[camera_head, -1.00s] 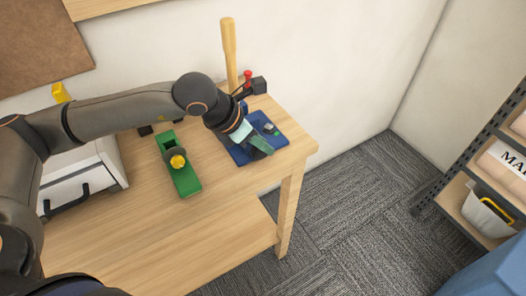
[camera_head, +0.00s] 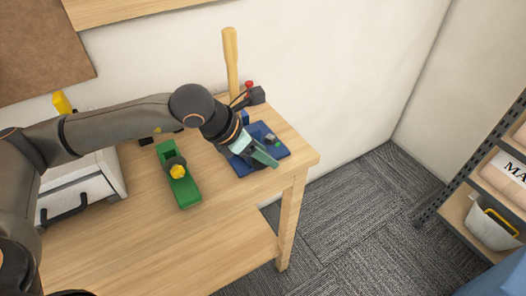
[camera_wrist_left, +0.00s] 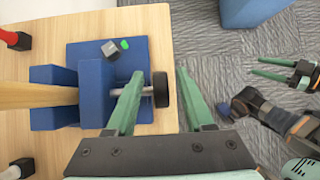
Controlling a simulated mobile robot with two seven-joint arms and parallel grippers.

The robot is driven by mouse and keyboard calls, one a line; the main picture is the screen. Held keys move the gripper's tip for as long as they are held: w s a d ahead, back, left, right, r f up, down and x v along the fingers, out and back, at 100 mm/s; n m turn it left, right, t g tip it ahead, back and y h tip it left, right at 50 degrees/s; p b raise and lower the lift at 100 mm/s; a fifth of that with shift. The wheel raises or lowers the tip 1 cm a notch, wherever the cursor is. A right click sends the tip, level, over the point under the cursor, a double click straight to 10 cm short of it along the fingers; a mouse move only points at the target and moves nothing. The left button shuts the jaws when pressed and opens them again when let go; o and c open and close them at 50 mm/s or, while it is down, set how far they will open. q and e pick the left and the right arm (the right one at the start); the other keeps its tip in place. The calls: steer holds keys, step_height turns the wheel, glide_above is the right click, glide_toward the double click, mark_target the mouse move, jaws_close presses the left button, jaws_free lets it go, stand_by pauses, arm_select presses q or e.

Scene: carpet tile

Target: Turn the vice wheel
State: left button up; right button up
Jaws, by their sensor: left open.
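The blue vice (camera_wrist_left: 110,60) lies on the wooden bench near its right end; its base also shows in the head view (camera_head: 243,168). Its jaws (camera_wrist_left: 58,95) hold a wooden handle (camera_wrist_left: 30,95), which stands up in the head view. The dark vice wheel (camera_wrist_left: 160,90) sits on a metal screw at the base's right side in the wrist view. My left gripper (camera_wrist_left: 159,72) is open, with one green finger on each side of the wheel; contact cannot be told. In the head view my left gripper (camera_head: 266,157) hides the wheel. My right gripper (camera_wrist_left: 268,67) shows with its fingers apart.
A green tool with a yellow knob (camera_head: 178,175) and a white drawer box (camera_head: 85,185) stand on the bench (camera_head: 150,240). A small grey block (camera_wrist_left: 110,49) lies on the vice base. A shelf (camera_head: 470,195) stands to the right, beyond open carpet.

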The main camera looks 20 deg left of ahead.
arm_select(q)
steer(key=v, duration=1.2)
steer(key=shift+r, duration=0.25)
steer(key=shift+a, duration=0.15)
